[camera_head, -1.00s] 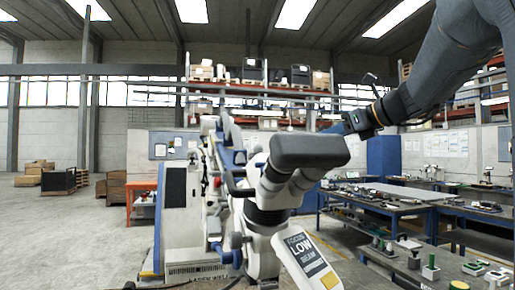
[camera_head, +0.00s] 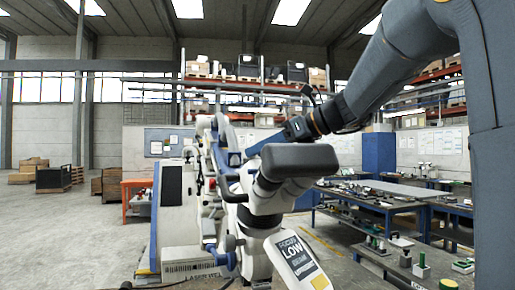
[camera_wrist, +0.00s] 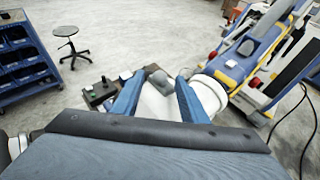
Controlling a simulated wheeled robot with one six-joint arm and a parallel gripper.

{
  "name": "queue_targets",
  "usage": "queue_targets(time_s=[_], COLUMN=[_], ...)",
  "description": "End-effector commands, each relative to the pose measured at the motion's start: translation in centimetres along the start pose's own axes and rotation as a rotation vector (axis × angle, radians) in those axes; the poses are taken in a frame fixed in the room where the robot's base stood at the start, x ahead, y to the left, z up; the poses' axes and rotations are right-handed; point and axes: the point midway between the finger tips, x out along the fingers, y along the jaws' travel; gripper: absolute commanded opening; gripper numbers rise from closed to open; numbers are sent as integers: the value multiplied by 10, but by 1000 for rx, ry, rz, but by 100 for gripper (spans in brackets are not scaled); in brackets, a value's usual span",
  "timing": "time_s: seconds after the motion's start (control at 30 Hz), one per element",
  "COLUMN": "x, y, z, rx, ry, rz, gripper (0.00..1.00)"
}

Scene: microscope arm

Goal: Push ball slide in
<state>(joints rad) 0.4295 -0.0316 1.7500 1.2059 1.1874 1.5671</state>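The white and dark grey microscope arm (camera_head: 262,222) stands in the centre of the head view, with a dark rounded block (camera_head: 298,160) on top and a "LOW BEAM" label on its front. I cannot tell which part is the ball slide. My gripper (camera_head: 258,146) reaches in from the right behind the dark block, which partly hides it. In the wrist view my gripper (camera_wrist: 158,92) is open, its two blue fingers apart. Contact cannot be made out.
A tall white and blue machine (camera_head: 172,215) stands left of the microscope arm. Blue workbenches (camera_head: 375,205) with small items fill the right. The wrist view shows a stool (camera_wrist: 68,42) and a blue bin rack (camera_wrist: 25,55). Open floor lies at the left.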

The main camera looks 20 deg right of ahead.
Motion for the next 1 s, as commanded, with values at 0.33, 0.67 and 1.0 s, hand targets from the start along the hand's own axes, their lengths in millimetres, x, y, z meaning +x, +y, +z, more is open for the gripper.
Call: queue_targets(time_s=[0.33, 0.67, 1.0], x=[17, 16, 18], y=[0, 0, 0], z=[0, 0, 1], rx=[-1, -1, -5], ry=[0, 0, 0], rz=[0, -1, 10], gripper=[39, 6, 0])
